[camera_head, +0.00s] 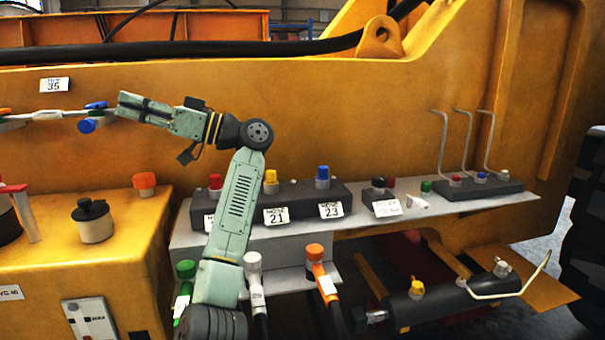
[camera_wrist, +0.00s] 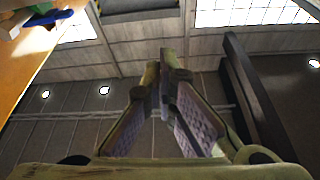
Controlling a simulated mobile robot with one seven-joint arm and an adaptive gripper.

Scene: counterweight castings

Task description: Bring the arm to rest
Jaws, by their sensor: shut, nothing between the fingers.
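My gripper (camera_head: 121,104) is raised in front of the orange machine wall, at the end of my bent green arm. It points left in the head view. Its fingers are shut with nothing between them. The fingertips also show in the wrist view (camera_wrist: 161,78), close together, with roof and lights behind. In the head view the tips appear close to a blue-handled valve (camera_head: 90,125) on a pipe. I cannot tell whether they touch it. My upright arm link hides part of the grey shelf and the black block behind it.
A grey shelf (camera_head: 345,219) carries black blocks with coloured knobs and tall bent rods (camera_head: 443,150) at right. An orange cabinet (camera_head: 110,255) with a black cap (camera_head: 93,220) stands at lower left. A black hose (camera_head: 240,48) runs above. The wall above the shelf looks clear.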

